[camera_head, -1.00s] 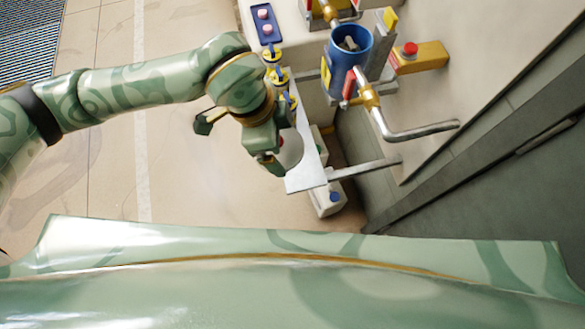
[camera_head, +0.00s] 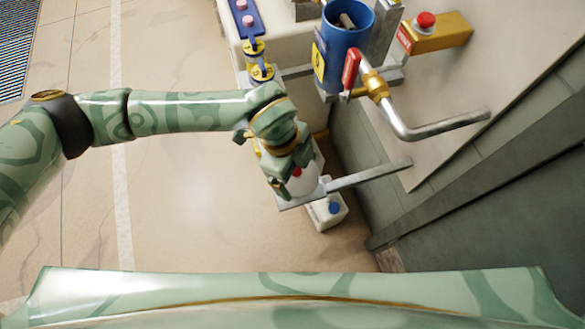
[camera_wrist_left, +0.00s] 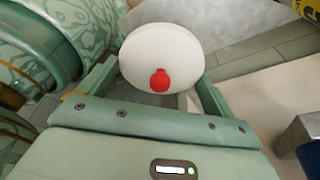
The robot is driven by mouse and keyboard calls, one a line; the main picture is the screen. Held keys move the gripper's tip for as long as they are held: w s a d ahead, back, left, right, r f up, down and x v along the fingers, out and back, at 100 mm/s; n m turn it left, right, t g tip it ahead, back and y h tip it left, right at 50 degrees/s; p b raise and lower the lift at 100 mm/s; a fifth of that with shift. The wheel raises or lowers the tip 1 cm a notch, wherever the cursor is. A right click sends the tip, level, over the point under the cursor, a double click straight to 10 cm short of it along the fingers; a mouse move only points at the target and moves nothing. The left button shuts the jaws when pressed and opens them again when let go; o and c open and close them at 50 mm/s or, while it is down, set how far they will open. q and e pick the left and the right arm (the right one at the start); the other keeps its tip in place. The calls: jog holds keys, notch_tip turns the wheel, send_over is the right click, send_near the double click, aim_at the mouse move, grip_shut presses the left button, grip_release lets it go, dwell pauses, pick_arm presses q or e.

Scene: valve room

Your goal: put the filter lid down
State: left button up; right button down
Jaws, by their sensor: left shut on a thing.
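The filter lid is a white round disc with a red knob; in the left wrist view the lid (camera_wrist_left: 165,48) fills the space past my fingers. In the head view the lid (camera_head: 309,184) is partly hidden by my left gripper (camera_head: 287,180), which is shut on it. The left wrist view shows the gripper (camera_wrist_left: 155,86) with a finger on each side of the red knob. The lid is over the grey metal shelf (camera_head: 296,203); I cannot tell whether they touch. The blue filter housing (camera_head: 346,50) stands open at the top. My right gripper is not in view.
A red-handled valve (camera_head: 352,68) with a bent steel pipe (camera_head: 430,128) sits beside the housing. A yellow box with a red button (camera_head: 426,22) is on the wall. A white container with a blue cap (camera_head: 328,212) stands below the shelf. The floor at left is clear.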

pick_arm(q)
jog(key=shift+w+a+f, duration=0.15)
jog(key=shift+w+f, duration=0.25)
jog(key=shift+f, duration=0.15)
jog(key=f+b, duration=0.1)
jog(key=w+f+b, duration=0.1)
jog(key=f, duration=0.1)
jog(key=f+b, duration=0.1)
jog(key=shift+w+a+f, duration=0.15)
jog(key=shift+a, duration=0.15)
jog(key=shift+f+b, duration=0.4)
jog(key=shift+b, duration=0.15)
jog(key=shift+w+r, duration=0.1)
jog(key=shift+r, duration=0.05)
jog(key=shift+c, duration=0.5)
jog(key=shift+r, duration=0.15)
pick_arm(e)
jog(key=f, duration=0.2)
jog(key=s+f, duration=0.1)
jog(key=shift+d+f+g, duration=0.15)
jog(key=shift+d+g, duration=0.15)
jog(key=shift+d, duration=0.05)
pick_arm(q)
jog(key=o, duration=0.8)
